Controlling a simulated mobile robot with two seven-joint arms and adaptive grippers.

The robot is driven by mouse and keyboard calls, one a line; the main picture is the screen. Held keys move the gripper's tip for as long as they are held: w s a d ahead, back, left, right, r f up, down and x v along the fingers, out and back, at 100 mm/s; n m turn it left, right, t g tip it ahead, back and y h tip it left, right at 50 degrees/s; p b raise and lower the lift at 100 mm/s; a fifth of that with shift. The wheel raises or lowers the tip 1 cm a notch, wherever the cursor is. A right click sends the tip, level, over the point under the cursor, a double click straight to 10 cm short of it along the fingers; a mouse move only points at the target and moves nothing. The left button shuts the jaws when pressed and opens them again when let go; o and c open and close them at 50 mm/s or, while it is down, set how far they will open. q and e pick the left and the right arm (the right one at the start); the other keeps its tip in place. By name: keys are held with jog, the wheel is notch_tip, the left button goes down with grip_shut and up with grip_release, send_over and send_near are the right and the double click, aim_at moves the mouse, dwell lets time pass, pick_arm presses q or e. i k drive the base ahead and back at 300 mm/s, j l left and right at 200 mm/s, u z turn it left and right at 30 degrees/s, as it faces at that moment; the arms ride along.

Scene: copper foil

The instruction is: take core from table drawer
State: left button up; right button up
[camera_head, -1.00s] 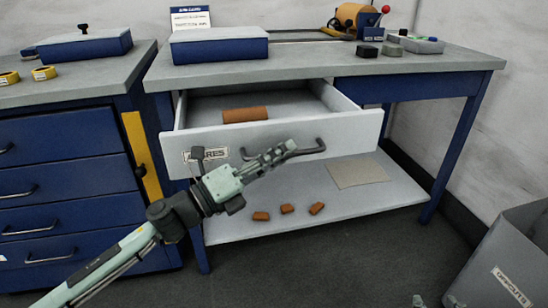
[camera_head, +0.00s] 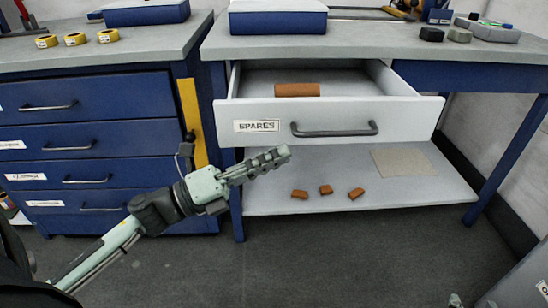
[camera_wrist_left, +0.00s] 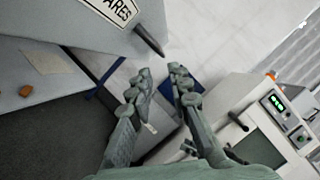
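The drawer (camera_head: 375,112), white-fronted with a SPARES label (camera_head: 256,126) and a dark bar handle (camera_head: 335,131), stands pulled out under the table. The core (camera_head: 297,89), an orange-brown cylinder, lies on its side inside it, its lower part hidden by the drawer front. My left gripper (camera_head: 268,162) is empty, below and left of the handle, outside the drawer. In the left wrist view its two fingers (camera_wrist_left: 162,82) are apart, and the handle's end (camera_wrist_left: 150,38) shows beyond them. Two tips of my right gripper (camera_head: 470,301) show apart at the bottom edge.
Several small brown pieces (camera_head: 326,189) and a flat beige sheet (camera_head: 401,162) lie on the lower shelf (camera_head: 440,187). A blue drawer cabinet (camera_head: 85,130) stands at left with yellow tape rolls (camera_head: 75,39) on top. A blue box (camera_head: 277,20) sits on the table (camera_head: 350,45).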

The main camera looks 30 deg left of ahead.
aim_at(288, 90)
jog(key=k+j, duration=0.15)
jog(key=k, duration=0.35)
jog(key=k+j, duration=0.15)
jog(key=k, duration=0.35)
